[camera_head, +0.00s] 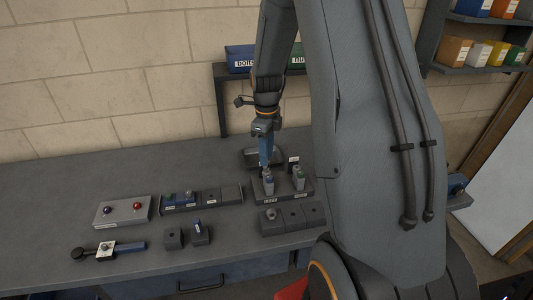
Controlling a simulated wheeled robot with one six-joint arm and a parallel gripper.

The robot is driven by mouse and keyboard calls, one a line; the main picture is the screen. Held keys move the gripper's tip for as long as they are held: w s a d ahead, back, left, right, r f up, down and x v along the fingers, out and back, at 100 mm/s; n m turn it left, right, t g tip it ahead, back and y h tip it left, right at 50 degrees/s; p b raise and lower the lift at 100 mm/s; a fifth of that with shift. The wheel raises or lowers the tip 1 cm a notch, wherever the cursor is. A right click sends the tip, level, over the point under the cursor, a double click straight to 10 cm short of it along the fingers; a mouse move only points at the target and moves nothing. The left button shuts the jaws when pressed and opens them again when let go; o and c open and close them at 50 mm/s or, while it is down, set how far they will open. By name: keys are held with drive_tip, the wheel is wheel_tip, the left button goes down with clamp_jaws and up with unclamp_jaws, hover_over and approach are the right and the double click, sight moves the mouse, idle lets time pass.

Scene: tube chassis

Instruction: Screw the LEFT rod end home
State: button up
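My gripper (266,168) points straight down at the left of two upright posts on a dark fixture block (284,198). The left post (268,184) is grey and stands directly beneath my fingertips. Its top, where a rod end could sit, is hidden by the fingers, and I cannot tell whether they are closed on anything. The right post (299,180) is grey with a greenish side and stands apart, clear of my gripper. A small label on the front of the block is too small to read.
A grey box with blue and red buttons (123,211), a dark compartment tray (202,198) and a tool with a blue handle (108,249) lie to the left. Dark blocks (293,218) stand in front of the fixture. Bins sit on a shelf behind. The back left bench is clear.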

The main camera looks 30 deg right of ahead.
drive_tip(key=shift+m, duration=0.5)
drive_tip(key=shift+f, duration=0.1)
drive_tip(key=shift+f+b, duration=0.75)
drive_tip(key=shift+f, duration=0.7)
drive_tip(key=shift+c, duration=0.3)
clamp_jaws()
drive_tip(key=n+p, duration=0.1)
drive_tip(key=n, duration=0.4)
